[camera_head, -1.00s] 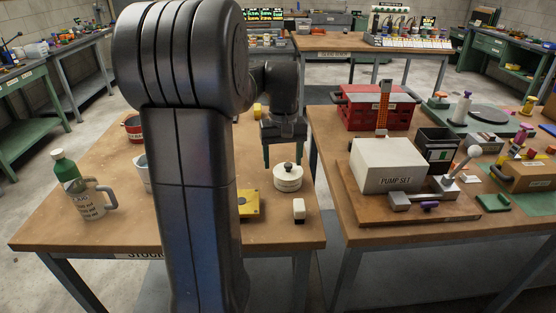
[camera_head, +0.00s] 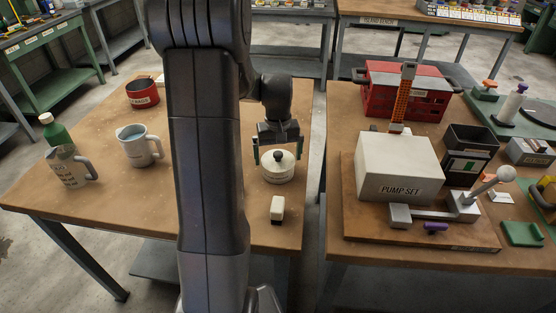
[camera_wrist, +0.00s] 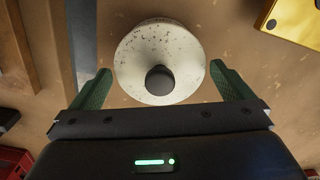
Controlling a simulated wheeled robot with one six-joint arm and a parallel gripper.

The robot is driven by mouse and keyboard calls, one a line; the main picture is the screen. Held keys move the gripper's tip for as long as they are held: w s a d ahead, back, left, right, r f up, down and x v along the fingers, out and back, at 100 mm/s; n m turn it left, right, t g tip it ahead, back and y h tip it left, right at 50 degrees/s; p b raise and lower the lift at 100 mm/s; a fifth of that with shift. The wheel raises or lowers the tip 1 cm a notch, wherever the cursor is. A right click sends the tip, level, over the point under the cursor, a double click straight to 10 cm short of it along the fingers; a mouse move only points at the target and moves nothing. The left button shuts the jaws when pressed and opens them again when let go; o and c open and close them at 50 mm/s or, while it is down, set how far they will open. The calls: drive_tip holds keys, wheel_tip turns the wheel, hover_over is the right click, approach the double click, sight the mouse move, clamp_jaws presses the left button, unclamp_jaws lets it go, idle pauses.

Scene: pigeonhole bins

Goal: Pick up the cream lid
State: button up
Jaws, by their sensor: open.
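The cream lid (camera_head: 276,161) is a round speckled disc with a dark knob. In the head view it sits on top of a round cream pot or jar (camera_head: 277,176) on the left wooden table. In the wrist view the lid (camera_wrist: 140,50) fills the top middle, with its dark knob (camera_wrist: 160,79) near the fingertips. My gripper (camera_head: 277,155) is open, with its green fingers on either side of the lid. In the wrist view the gripper (camera_wrist: 157,85) has one finger left and one right of the lid's near edge, and nothing is held.
A cream and dark block (camera_head: 277,209) stands in front of the pot. A yellow plate (camera_wrist: 290,20) lies beside it. Grey jugs (camera_head: 140,146) and a red pot (camera_head: 143,92) stand left. The pump set box (camera_head: 398,168) is on the right table, across a gap.

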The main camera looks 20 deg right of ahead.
drive_tip(key=c, duration=0.7)
